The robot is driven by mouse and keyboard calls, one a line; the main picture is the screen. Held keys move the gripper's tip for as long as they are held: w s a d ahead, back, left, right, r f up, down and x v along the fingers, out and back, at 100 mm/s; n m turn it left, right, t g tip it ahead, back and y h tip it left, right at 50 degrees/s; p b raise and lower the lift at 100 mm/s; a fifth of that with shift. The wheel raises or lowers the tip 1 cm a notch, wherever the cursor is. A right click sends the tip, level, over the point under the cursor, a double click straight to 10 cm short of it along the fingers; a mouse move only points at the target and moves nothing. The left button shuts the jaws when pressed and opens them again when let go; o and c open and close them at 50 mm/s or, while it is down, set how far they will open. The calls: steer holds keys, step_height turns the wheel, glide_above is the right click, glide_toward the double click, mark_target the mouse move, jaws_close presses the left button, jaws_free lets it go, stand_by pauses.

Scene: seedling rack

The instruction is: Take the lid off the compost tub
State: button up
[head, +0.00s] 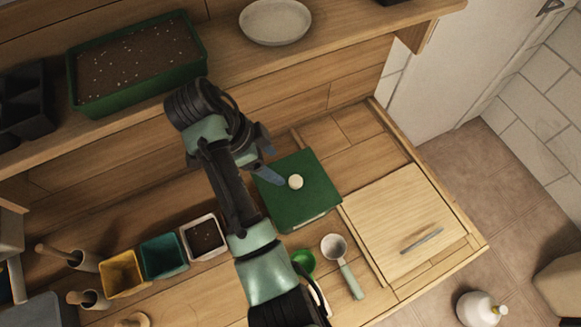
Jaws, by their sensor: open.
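The compost tub is a dark green box whose green lid (312,205) faces up, with a round cream knob (296,181) on it. The lid covers the tub, so the inside is hidden. A little of the tub's side (308,223) shows at the front, with a small pale mark. My gripper (278,178) is open above the lid's upper left part. One grey-blue finger points toward the knob, close to its left side; I cannot tell whether it touches. The other finger is not clearly seen.
A light wooden board (390,215) with a handle lies right of the tub. Small pots (163,256) stand left of my arm. A seed tray (80,92) and pale dish (275,22) sit on the upper shelf.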

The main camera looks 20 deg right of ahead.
steer(key=b, duration=0.4)
glide_toward(295, 181)
steer(key=x, duration=0.3)
steer(key=shift+s, duration=0.15)
steer(key=shift+d+f+p, duration=0.15)
steer(key=shift+d+p, duration=0.05)
steer(key=shift+p, duration=0.1)
steer(key=shift+p+x, duration=1.05)
steer(key=shift+x, duration=2.35)
steer(key=shift+w+f, duration=0.1)
steer(key=shift+w, duration=0.1)
jaws_close()
